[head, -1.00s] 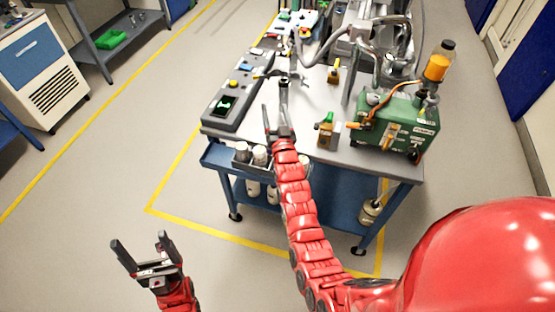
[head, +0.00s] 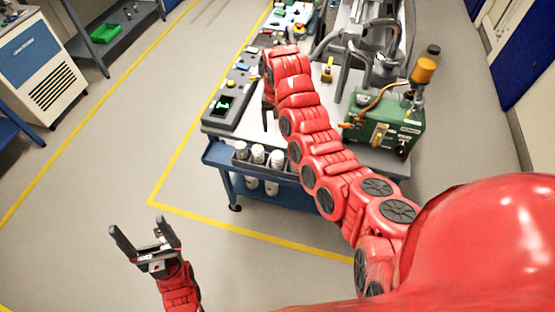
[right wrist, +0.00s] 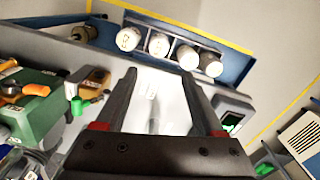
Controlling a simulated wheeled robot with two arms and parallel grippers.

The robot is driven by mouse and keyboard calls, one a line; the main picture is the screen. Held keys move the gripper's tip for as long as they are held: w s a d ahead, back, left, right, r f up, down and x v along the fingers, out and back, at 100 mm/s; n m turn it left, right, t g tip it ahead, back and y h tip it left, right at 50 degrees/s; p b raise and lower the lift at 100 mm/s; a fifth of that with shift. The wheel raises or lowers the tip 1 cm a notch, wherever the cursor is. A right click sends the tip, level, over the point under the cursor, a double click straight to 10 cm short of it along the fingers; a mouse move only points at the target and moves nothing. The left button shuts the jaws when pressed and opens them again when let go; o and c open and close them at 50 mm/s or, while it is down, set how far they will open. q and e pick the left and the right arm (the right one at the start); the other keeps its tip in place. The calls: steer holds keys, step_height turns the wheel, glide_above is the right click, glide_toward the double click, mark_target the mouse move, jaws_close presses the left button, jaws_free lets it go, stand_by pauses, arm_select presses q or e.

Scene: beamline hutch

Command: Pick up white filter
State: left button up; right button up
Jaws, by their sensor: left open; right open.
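Several whitish cylinders stand in a row in a rack (right wrist: 175,30) on the cart's front edge. In the right wrist view three are clearly white, (right wrist: 128,38), (right wrist: 159,44) and (right wrist: 187,57), and the end one (right wrist: 210,63) looks greyer. In the head view the row shows as white cylinders (head: 258,154) left of my right arm. I cannot tell which one is the white filter. My right gripper (right wrist: 160,75) is open, empty and points down over the cart top, apart from the cylinders. My left gripper (head: 146,234) is open and empty over the floor.
A green box device (head: 385,125) stands on the cart's right side. A dark control box (head: 228,105) lies at its left edge. An amber bottle with a green cap (right wrist: 95,82) stands near the green device. The floor left of the cart is clear.

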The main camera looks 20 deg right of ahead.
mark_target(278, 155)
step_height(278, 155, down, 12)
steer(key=b, duration=0.8)
steer(key=shift+w+b, duration=0.1)
steer(key=shift+b, duration=0.3)
steer(key=f+p, duration=0.1)
steer(key=f, duration=0.1)
steer(key=f+p, duration=0.1)
steer(key=p, duration=0.1)
steer(key=shift+s+d+f, duration=0.15)
steer(key=shift+s+f, duration=0.05)
steer(key=shift+f, duration=0.85)
jaws_close()
